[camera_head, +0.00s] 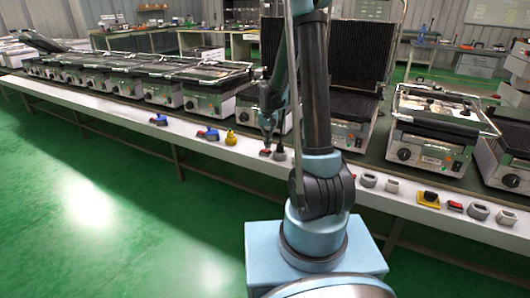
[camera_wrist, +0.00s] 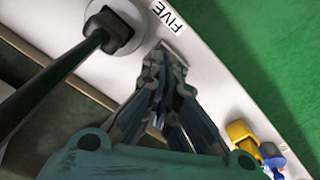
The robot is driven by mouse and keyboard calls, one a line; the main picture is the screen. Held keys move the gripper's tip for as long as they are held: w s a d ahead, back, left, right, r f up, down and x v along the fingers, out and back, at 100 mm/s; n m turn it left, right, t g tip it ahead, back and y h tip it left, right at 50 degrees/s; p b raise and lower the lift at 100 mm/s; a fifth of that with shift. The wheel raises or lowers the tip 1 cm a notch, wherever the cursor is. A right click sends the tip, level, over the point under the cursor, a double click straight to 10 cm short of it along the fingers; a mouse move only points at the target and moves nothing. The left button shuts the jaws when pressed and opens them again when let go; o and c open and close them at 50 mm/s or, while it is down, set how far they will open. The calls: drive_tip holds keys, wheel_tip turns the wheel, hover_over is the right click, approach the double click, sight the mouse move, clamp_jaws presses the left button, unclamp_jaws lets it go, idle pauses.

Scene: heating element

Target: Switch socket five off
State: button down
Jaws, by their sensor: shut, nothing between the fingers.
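The label FIVE (camera_wrist: 170,17) is on the white ledge in the wrist view. Next to it is a grey socket with a black plug (camera_wrist: 108,28) and cable; the socket with its plug also shows in the head view (camera_head: 280,154). A red switch (camera_head: 265,152) sits just left of that socket in the head view. My gripper (camera_head: 267,138) points down just above the switch. In the wrist view my gripper (camera_wrist: 165,62) is shut and empty, its tips beside the label and covering most of the switch. I cannot tell whether the tips touch it or which way it is set.
A yellow plug (camera_head: 230,138) and a blue plug (camera_head: 209,134) are on the ledge to the left. Contact grills (camera_head: 208,100) line the table behind the ledge. The green floor in front is clear.

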sight(267, 150)
drive_tip(key=shift+f, duration=1.15)
idle(0.9)
drive_tip(key=shift+r, duration=3.5)
